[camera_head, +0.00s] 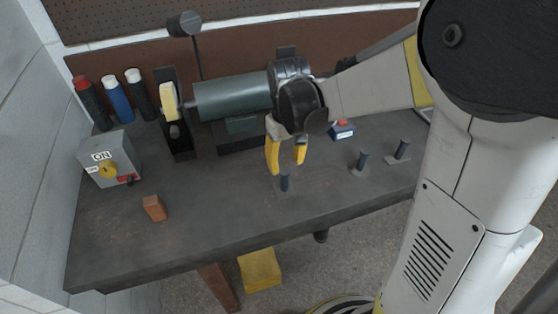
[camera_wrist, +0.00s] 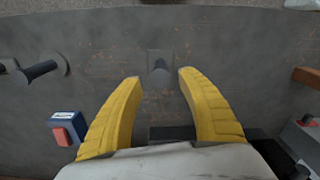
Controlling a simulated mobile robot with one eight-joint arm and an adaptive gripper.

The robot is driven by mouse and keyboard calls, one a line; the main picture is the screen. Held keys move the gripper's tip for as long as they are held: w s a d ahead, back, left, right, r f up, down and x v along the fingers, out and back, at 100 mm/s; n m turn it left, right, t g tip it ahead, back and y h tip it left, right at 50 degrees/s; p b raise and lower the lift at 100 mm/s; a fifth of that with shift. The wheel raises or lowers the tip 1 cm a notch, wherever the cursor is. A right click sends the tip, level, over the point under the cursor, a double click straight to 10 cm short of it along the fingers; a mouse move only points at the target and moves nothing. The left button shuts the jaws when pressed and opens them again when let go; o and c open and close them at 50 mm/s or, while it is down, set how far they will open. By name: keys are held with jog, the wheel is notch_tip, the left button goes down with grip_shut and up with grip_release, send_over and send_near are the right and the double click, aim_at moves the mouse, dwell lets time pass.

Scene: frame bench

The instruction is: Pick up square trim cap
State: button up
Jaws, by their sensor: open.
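The square trim cap (camera_head: 285,184) looks like a dark grey post on a square base, standing upright on the workbench. In the wrist view its square plate and post (camera_wrist: 159,66) lie just ahead of the fingertips, between their lines. My gripper (camera_head: 286,167) is open, with its two yellow fingers pointing down above the cap. In the wrist view the fingers (camera_wrist: 159,75) are spread wide with nothing between them. Contact with the cap cannot be made out.
A blue box with a red top (camera_head: 342,130) is behind. A bench grinder (camera_head: 235,97), switch box (camera_head: 110,158), several bottles (camera_head: 117,98) and a brown block (camera_head: 154,208) occupy the left. The front bench (camera_head: 215,225) is clear.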

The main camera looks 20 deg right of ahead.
aim_at(284, 185)
jog(key=f, duration=0.1)
jog(key=f+b, duration=0.1)
jog(key=f, duration=0.3)
jog(key=shift+w+f+b, duration=0.15)
jog(key=shift+w+b, duration=0.1)
jog(key=shift+b, duration=0.15)
notch_tip(284, 185, down, 6)
jog(key=shift+w+r+b, duration=0.15)
jog(key=shift+r+b, duration=0.05)
jog(key=shift+b, duration=1.05)
jog(key=shift+r, duration=0.1)
grip_shut()
